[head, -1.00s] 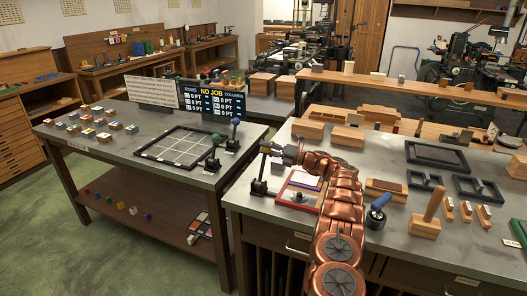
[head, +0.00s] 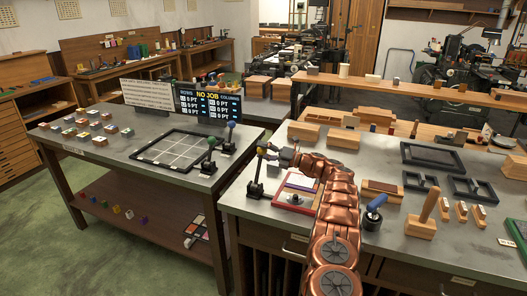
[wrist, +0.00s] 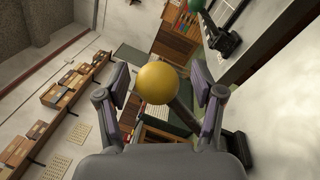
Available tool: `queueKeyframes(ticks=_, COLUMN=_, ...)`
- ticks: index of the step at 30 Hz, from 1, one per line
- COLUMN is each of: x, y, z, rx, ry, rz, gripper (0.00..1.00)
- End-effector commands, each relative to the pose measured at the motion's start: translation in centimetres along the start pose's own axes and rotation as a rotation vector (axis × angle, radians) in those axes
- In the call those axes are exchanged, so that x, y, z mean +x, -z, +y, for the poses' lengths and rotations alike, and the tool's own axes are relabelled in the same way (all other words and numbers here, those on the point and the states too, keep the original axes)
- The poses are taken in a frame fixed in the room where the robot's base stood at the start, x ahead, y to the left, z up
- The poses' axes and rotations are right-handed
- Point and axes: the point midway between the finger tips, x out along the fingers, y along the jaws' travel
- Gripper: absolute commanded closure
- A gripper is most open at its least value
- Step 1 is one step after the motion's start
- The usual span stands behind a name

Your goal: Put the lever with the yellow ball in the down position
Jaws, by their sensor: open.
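The lever with the yellow ball (head: 262,150) stands upright on a dark base (head: 255,190) at the left edge of the right-hand table. In the wrist view the yellow ball (wrist: 157,82) sits between the two fingers, with its dark rod running down to the lower right behind it. My gripper (head: 268,153) is at the ball from the right in the head view. In the wrist view my gripper (wrist: 160,84) is open, with a gap on both sides of the ball. Whether the ball lies fully between the fingertips in depth is hard to tell.
A lever with a green ball (head: 211,143) and one with a blue ball (head: 231,125) stand on the left table. An aisle separates the tables.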

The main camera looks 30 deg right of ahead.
Motion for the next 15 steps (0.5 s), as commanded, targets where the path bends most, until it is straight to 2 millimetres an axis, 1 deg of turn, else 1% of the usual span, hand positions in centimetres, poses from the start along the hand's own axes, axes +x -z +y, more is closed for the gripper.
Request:
queueKeyframes(ticks=8, x=-0.2, y=0.0, z=0.0, rx=-0.001, ry=-0.001, rz=0.001, gripper=0.33)
queueKeyframes(ticks=11, x=-0.9, y=0.0, z=0.0, rx=0.0, ry=0.0, rz=0.001, gripper=0.33)
queueKeyframes(ticks=15, x=-2.5, y=0.0, z=0.0, rx=0.001, ry=0.0, rz=-0.002, gripper=0.33)
